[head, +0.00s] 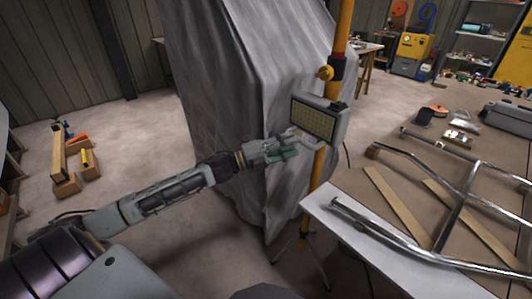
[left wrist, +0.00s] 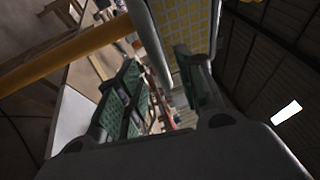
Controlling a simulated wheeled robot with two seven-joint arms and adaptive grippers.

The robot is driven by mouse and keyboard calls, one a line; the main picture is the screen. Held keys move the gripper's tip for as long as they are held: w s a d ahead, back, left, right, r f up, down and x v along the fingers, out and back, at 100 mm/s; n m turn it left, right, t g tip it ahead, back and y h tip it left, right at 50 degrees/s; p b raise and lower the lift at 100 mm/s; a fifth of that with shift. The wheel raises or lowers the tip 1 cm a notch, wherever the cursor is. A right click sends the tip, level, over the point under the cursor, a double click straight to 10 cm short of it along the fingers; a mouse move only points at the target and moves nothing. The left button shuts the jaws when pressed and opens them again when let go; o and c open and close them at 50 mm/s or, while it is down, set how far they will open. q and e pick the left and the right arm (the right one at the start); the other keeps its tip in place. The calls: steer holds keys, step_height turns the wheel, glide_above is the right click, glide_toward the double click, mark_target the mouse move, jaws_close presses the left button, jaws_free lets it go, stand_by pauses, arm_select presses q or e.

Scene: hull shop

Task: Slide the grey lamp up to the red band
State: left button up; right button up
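The grey lamp (head: 320,119), with a yellow-gridded face, is on the upright yellow pole (head: 344,28). My left gripper (head: 289,146) is at the lamp's lower left. In the left wrist view its fingers (left wrist: 162,90) are apart, with the lamp's grey edge or bar (left wrist: 150,43) beyond and between them; contact is unclear. The lamp's yellow face (left wrist: 186,22) shows at the top. My right gripper is not in view.
A grey draped cover (head: 220,70) stands close behind the lamp and my left arm. A workbench (head: 405,150) with a bent metal tube frame (head: 455,205) and wood strips is at the right. The pole's tripod (head: 302,247) stands on the floor; open floor lies left.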

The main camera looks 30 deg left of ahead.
arm_select(q)
steer(key=v, duration=0.7)
stand_by(0.8)
steer(key=shift+s, duration=0.1)
stand_by(0.6)
